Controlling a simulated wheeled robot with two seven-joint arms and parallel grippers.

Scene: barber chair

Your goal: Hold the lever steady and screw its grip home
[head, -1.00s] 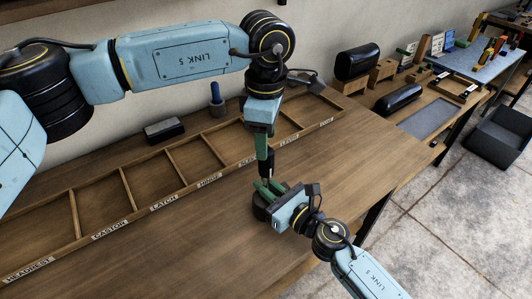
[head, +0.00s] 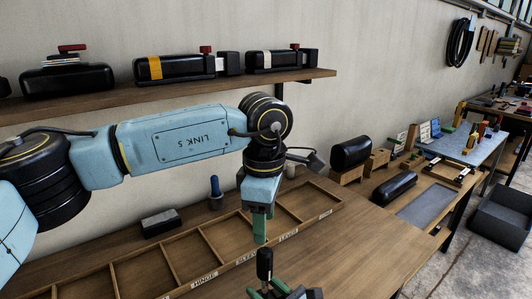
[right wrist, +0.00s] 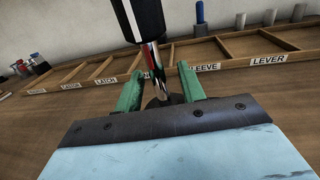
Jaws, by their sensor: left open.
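The lever shows as a shiny metal shaft (right wrist: 155,62) with a black grip (right wrist: 142,18) on its upper end in the right wrist view. In the head view the black grip (head: 264,263) stands upright near the bottom edge. My left gripper (head: 260,238) is open just above the grip, pointing down, apart from it. My right gripper (right wrist: 160,85) has its green fingers on either side of the shaft, with a visible gap between finger and shaft. In the head view only its top shows at the bottom edge. The lever's foot is mostly hidden, and I cannot see the thread.
A divided wooden tray (head: 170,258) with labels lies along the wall. A shelf (head: 180,97) with black cylinders runs above my left arm. Bare tabletop (head: 345,250) lies to the right.

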